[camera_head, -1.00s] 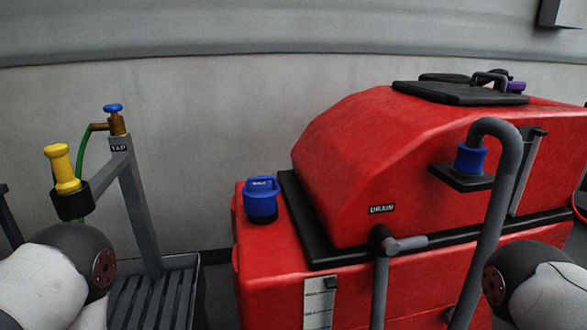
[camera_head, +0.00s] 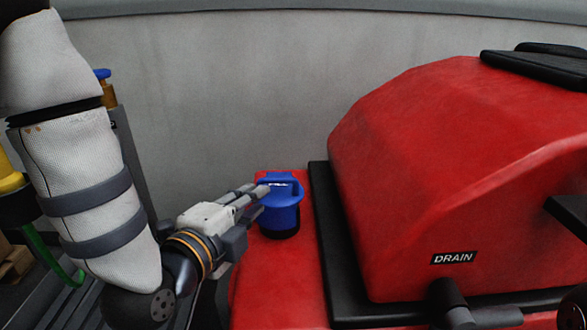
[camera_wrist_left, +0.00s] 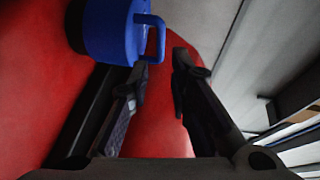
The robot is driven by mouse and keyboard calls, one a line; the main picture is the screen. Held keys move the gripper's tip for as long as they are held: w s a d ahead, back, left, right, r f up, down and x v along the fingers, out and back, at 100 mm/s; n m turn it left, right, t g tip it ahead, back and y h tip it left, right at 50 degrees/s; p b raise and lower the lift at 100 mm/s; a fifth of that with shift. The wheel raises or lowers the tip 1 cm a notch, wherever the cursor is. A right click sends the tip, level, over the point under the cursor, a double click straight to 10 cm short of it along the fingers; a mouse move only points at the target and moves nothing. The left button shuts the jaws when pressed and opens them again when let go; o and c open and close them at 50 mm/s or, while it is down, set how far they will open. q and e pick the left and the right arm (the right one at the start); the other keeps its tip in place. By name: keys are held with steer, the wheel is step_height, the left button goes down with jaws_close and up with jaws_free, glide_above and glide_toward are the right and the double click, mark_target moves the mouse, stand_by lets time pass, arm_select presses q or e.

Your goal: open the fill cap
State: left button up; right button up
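The blue fill cap (camera_head: 280,205) sits upright on a dark neck on the left shoulder of the red machine. It has a loop handle on top with a small white label. My left gripper (camera_head: 258,200) is at the left side of the cap, pointing right. In the left wrist view the cap (camera_wrist_left: 112,32) is at the top left, its handle reaching toward the space ahead of the fingers. There the left gripper (camera_wrist_left: 160,75) is open, with nothing between its fingers. The cap lies beyond and to one side of the fingers.
The red tank (camera_head: 440,170) with its DRAIN label (camera_head: 453,258) and black rim stands right of the cap. A tap post with a blue knob (camera_head: 103,74) and a yellow nozzle (camera_head: 10,178) are at the left, partly behind my arm. A grey wall (camera_head: 240,90) is behind.

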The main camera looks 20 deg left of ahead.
mark_target(277, 181)
arm_select(q)
steer(key=b+x, duration=0.4)
steer(key=x, duration=0.6)
steer(key=shift+w+f+b, duration=0.15)
steer(key=shift+f+b, duration=0.1)
steer(key=shift+b, duration=0.1)
steer(key=shift+w+d+r, duration=0.1)
steer(key=shift+w+r, duration=0.15)
steer(key=shift+w, duration=0.05)
arm_select(e)
steer(key=s+f+g, duration=0.1)
steer(key=s+f, duration=0.4)
steer(key=shift+g, duration=0.3)
arm_select(q)
steer(key=shift+c, duration=0.3)
jaws_close()
